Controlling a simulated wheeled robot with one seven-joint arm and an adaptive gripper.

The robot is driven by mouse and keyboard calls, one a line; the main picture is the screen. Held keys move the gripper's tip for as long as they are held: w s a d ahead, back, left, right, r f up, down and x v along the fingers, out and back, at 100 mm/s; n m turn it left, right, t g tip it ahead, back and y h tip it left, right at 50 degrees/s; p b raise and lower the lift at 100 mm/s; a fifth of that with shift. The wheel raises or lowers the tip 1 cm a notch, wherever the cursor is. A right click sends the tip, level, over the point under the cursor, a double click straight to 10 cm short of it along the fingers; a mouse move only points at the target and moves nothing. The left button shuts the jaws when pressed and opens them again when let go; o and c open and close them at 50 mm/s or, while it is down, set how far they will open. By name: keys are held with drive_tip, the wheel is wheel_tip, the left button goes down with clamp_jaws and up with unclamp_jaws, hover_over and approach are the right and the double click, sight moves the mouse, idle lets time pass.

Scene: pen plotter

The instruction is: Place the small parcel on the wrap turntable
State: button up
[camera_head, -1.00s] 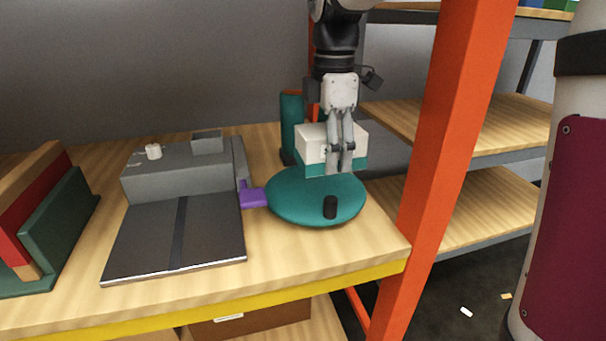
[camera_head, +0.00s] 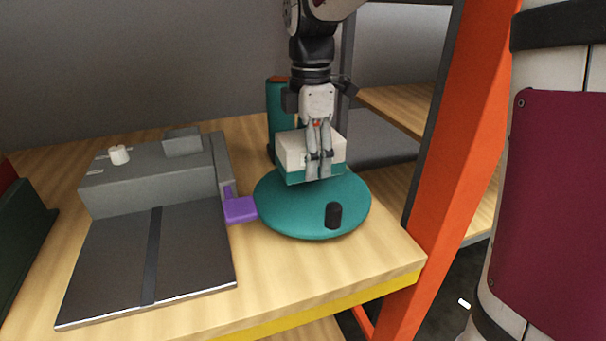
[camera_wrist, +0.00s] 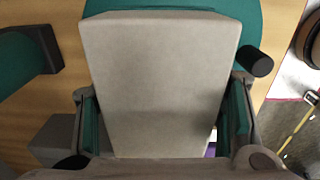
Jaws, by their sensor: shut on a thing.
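The small parcel (camera_head: 295,146) is a box with a pale top and a teal lower part. My gripper (camera_head: 318,170) is shut on it from above. In the wrist view the parcel (camera_wrist: 158,85) fills the middle, with a finger at each side. The wrap turntable (camera_head: 290,215) is a round teal disc with a short black knob (camera_head: 333,215) near its front edge. The parcel is over the rear part of the disc. I cannot tell whether its underside touches the disc.
A teal post (camera_head: 277,100) stands behind the turntable. A purple piece (camera_head: 240,208) joins its left side to a grey machine (camera_head: 150,180) with a dark flat bed. An orange upright (camera_head: 437,170) stands to the right. Bare wood (camera_head: 275,285) lies in front.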

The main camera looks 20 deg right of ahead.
drive_tip(key=shift+f+b, duration=0.75)
drive_tip(key=shift+f, duration=1.25)
drive_tip(key=shift+r, duration=0.1)
drive_tip(key=o, duration=1.4)
